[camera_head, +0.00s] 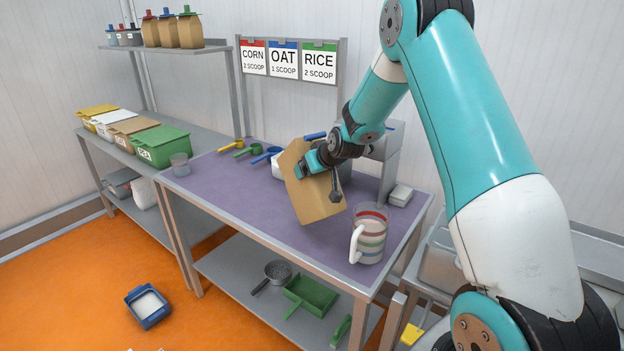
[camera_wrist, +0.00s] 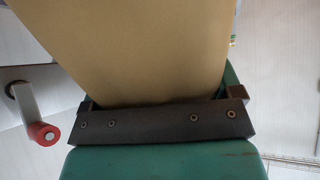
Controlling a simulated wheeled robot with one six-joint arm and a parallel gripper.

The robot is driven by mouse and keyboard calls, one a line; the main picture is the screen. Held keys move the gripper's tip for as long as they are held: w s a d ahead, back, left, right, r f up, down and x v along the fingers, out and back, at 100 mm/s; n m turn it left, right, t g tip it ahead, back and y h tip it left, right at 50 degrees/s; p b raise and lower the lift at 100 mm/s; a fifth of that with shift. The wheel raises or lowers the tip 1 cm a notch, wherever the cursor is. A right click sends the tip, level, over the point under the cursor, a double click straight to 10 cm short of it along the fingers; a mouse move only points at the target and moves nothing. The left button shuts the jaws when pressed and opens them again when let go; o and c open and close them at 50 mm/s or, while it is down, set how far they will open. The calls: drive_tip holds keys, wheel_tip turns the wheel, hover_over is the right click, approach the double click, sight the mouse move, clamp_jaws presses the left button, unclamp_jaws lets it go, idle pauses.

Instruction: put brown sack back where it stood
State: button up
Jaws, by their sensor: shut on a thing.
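A brown sack (camera_head: 310,198) is held tilted above the purple-topped table (camera_head: 225,185) in the head view. My gripper (camera_head: 311,168) is shut on the sack near its upper end. In the wrist view the sack (camera_wrist: 140,45) fills the upper middle, between the jaws of my gripper (camera_wrist: 160,105). The sack's lower end is near the table top; I cannot tell whether it touches. More brown sacks (camera_head: 170,32) with coloured clips stand in a row on the high shelf (camera_head: 180,49) at the upper left.
A striped jug (camera_head: 369,236) stands at the table's front right, close to the held sack. Coloured scoops (camera_head: 248,150) lie along the back. A glass (camera_head: 180,164) is at the left end. Lidded bins (camera_head: 160,145) line the left counter. A blue tub (camera_head: 148,305) is on the floor.

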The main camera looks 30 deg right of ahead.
sight(311, 202)
drive_tip(key=shift+f+p, duration=0.4)
drive_tip(key=shift+f, duration=1.65)
drive_tip(key=shift+f, duration=0.15)
drive_tip(key=o, duration=0.8)
